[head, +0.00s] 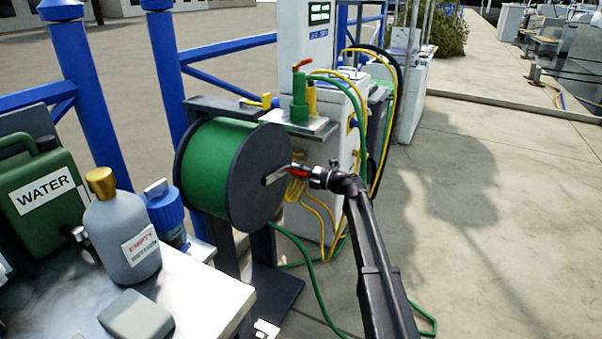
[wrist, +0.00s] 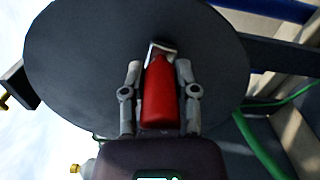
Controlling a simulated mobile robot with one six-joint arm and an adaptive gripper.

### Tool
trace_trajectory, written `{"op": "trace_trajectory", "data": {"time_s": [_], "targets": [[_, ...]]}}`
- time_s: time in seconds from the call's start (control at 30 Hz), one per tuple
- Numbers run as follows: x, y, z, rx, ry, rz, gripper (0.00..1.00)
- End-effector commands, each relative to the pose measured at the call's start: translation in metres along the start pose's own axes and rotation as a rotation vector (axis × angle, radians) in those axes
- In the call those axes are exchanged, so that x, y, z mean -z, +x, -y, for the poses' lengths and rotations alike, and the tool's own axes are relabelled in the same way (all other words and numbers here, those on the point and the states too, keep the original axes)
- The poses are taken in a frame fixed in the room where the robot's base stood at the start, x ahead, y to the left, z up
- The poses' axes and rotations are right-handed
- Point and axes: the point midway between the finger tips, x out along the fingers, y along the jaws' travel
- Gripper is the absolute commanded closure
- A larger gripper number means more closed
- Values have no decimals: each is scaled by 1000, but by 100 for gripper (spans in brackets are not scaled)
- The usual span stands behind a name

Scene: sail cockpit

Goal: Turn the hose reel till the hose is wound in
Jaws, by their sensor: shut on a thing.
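The hose reel (head: 258,188) has dark round side plates and a drum covered in green hose (head: 206,166). It stands on a dark frame at the middle left of the head view. In the wrist view its side plate (wrist: 75,60) fills much of the picture. A metal crank with a red handle (wrist: 160,95) sticks out from the plate. My gripper (wrist: 160,82) is shut on the red handle, with one finger on each side of it. In the head view my gripper (head: 312,175) is at the reel's right face. Green hose (head: 308,270) trails on the ground below.
A bench (head: 205,290) at the lower left holds a grey bottle (head: 122,240), a green water can (head: 45,190) and a blue container (head: 165,212). A white service post (head: 306,40) with yellow hoses stands behind the reel.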

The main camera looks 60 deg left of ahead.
Motion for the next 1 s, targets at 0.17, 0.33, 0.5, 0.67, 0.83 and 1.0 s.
{"op": "trace_trajectory", "data": {"time_s": [0.17, 0.33, 0.5, 0.67, 0.83, 1.0], "targets": [[-1, 0, 3, 1, 26, 7, 100], [1, 4, 3, 1, 29, 4, 100], [2, 6, 2, 0, 28, 2, 100], [3, 8, 2, -1, 28, -1, 26], [4, 9, 2, -1, 27, -4, 26], [5, 9, 2, -1, 27, -5, 26]]}}
